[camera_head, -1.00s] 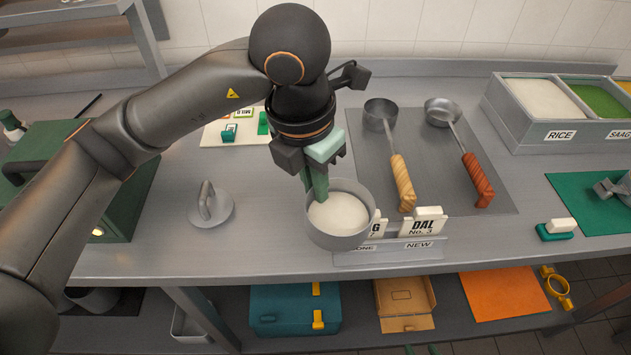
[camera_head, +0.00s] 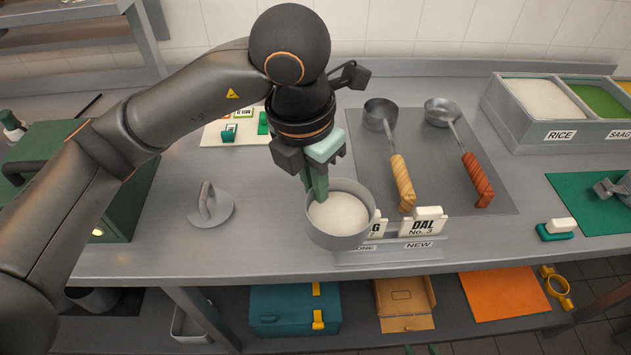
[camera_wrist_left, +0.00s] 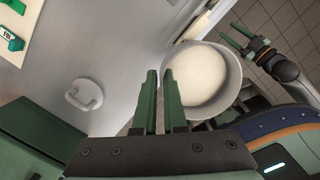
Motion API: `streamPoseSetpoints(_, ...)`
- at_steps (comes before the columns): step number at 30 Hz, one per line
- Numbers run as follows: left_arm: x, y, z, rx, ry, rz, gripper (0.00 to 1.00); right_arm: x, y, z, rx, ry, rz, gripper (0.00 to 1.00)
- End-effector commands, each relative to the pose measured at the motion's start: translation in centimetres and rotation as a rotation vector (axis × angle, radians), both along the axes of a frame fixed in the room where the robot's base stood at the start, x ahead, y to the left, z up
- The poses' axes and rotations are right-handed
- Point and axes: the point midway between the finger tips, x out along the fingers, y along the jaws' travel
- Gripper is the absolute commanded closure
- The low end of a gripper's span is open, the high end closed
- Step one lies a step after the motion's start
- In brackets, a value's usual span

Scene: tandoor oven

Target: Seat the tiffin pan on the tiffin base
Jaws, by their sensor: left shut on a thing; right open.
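The tiffin pan (camera_head: 335,238) is a round grey metal pan with white contents, near the front edge of the counter. My left gripper (camera_head: 318,195) is shut on its far-left rim, with the fingers pointing down; the left wrist view shows the fingers (camera_wrist_left: 160,78) at the wall of the pan (camera_wrist_left: 232,98). The pan looks about level. I cannot tell whether it touches anything below, and I cannot make out a tiffin base. My right gripper's fingertips (camera_head: 421,350) show at the bottom edge, apart; the gripper (camera_wrist_left: 248,40) is open and empty in the left wrist view.
A card rack (camera_head: 392,253) with a DAL card (camera_head: 423,224) stands close to the pan's right. A round lid (camera_head: 218,215) lies to its left. Two ladles (camera_head: 401,180) (camera_head: 478,181) lie on a grey mat (camera_head: 436,162). A green case (camera_head: 118,215) stands at left.

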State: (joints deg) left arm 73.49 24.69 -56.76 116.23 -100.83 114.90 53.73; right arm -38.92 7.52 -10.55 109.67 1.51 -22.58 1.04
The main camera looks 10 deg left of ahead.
Motion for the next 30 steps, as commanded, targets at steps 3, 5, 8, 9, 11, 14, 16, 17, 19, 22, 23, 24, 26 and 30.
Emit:
streamPoseSetpoints(3,0.0,0.0,0.1,0.000,-0.001,0.000,1.00,0.0,0.0,0.0,0.000,0.000,0.000,0.50)
streamPoseSetpoints(5,0.0,0.0,0.1,0.000,-0.001,0.000,1.00,0.0,0.0,0.0,0.000,0.000,0.000,0.50)
streamPoseSetpoints(8,0.0,0.0,0.1,-0.001,-0.002,0.000,1.00,0.0,0.0,0.0,0.000,0.000,0.000,0.50)
streamPoseSetpoints(9,0.0,0.0,0.2,-0.001,-0.002,0.000,1.00,0.0,0.0,0.1,0.000,0.000,0.000,0.50)
streamPoseSetpoints(11,0.0,0.0,0.5,-0.001,-0.002,0.000,1.00,0.0,0.0,0.3,0.000,0.000,0.000,0.50)
streamPoseSetpoints(14,0.0,0.0,1.1,-0.001,-0.003,0.000,1.00,0.0,0.0,0.7,0.000,0.000,0.000,0.50)
streamPoseSetpoints(16,0.0,0.0,1.6,-0.001,-0.002,0.000,1.00,0.0,0.0,1.0,0.000,0.000,0.000,0.50)
streamPoseSetpoints(17,0.0,0.0,1.9,-0.001,-0.002,0.000,1.00,0.0,0.0,1.1,0.000,0.000,0.000,0.50)
streamPoseSetpoints(19,0.0,0.0,2.3,-0.001,-0.002,0.001,1.00,0.0,0.0,1.4,0.000,0.000,0.000,0.50)
streamPoseSetpoints(22,0.0,0.0,3.1,-0.002,-0.003,0.001,1.00,0.0,0.0,1.8,0.000,0.000,0.000,0.50)
streamPoseSetpoints(23,0.0,0.0,3.3,-0.002,-0.003,0.001,1.00,0.0,0.0,1.9,0.000,0.000,0.000,0.50)
streamPoseSetpoints(24,0.0,0.0,3.6,-0.002,-0.003,0.001,1.00,0.0,0.0,2.1,0.000,0.000,0.000,0.50)
streamPoseSetpoints(26,0.0,0.0,3.9,-0.001,-0.002,0.000,1.00,0.0,0.0,2.3,0.000,0.000,0.000,0.50)
streamPoseSetpoints(30,0.0,0.0,4.1,-0.001,0.000,0.000,1.00,0.0,0.0,2.4,0.000,0.000,0.000,0.50)
